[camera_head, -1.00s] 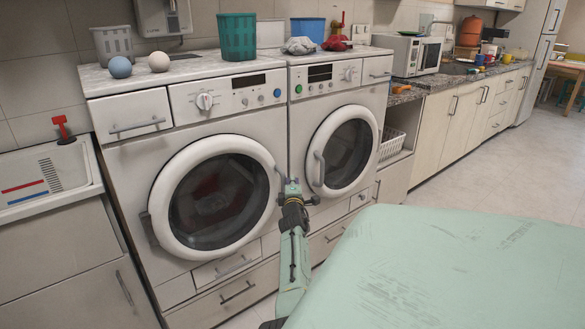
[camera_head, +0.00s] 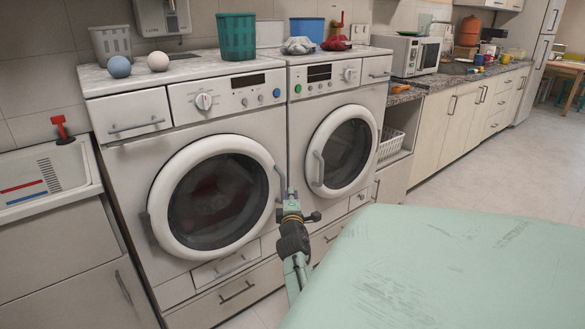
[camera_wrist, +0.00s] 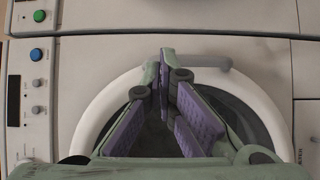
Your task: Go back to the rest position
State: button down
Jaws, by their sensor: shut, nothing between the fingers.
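My gripper (camera_head: 291,197) is in front of the two white front-loading machines, near the gap between them, and is small in the head view. In the wrist view my gripper (camera_wrist: 164,62) shows its purple-padded fingers meeting at the tips, with nothing between them. Behind the fingers in that view is a round white door (camera_wrist: 95,122) with dark glass, partly hidden by them. In the head view the left machine's door (camera_head: 168,160) and the right machine's door (camera_head: 316,140) are both closed.
A teal basket (camera_head: 237,38), a blue bin (camera_head: 307,30), two balls, a grey cloth (camera_head: 298,46) and a red cloth (camera_head: 336,43) sit on the machines. A sink (camera_head: 45,180) is at left. A counter with a microwave (camera_head: 417,54) runs right. Floor at right is clear.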

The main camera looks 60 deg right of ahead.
jog(key=shift+s+v, duration=0.2)
jog(key=shift+v, duration=1.65)
jog(key=shift+d, duration=0.1)
